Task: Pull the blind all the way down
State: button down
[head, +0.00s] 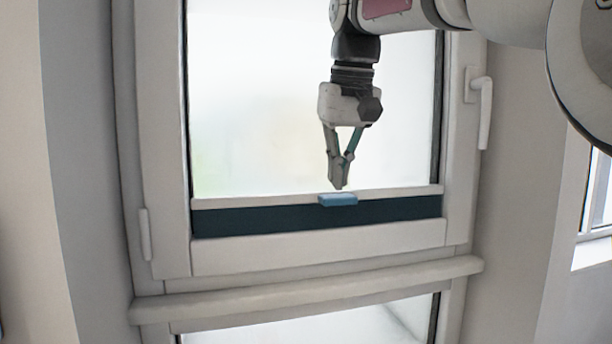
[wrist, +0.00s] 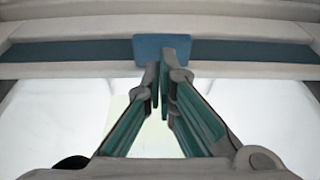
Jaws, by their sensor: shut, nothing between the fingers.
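A blue pull tab (head: 338,199) sits on the middle of the bar. My gripper (head: 339,184) points down just above the tab, its fingers shut and empty. In the wrist view the gripper (wrist: 163,68) overlaps the edge of the blue tab (wrist: 150,46). I cannot tell whether the fingertips touch it.
A dark teal strip (head: 260,219) shows between the bar and the lower window frame (head: 320,251). A pale ledge (head: 300,292) crosses below. A window handle (head: 484,115) sticks out on the right side of the frame, and a hinge (head: 145,234) is at lower left.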

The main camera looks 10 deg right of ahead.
aim_at(340, 196)
jog(key=shift+f, duration=0.35)
jog(key=shift+f+b, duration=0.3)
jog(key=shift+f, duration=2.25)
jog(key=v, duration=1.2)
jog(key=s+f+t, duration=0.1)
jog(key=s+f, duration=0.8)
jog(key=f, duration=0.5)
jog(key=s+f+t, duration=0.1)
jog(key=s+f, duration=0.9)
jog(key=f, duration=0.4)
jog(key=shift+s+f, duration=0.2)
jog(key=shift+s, duration=0.1)
jog(key=shift+d, duration=0.1)
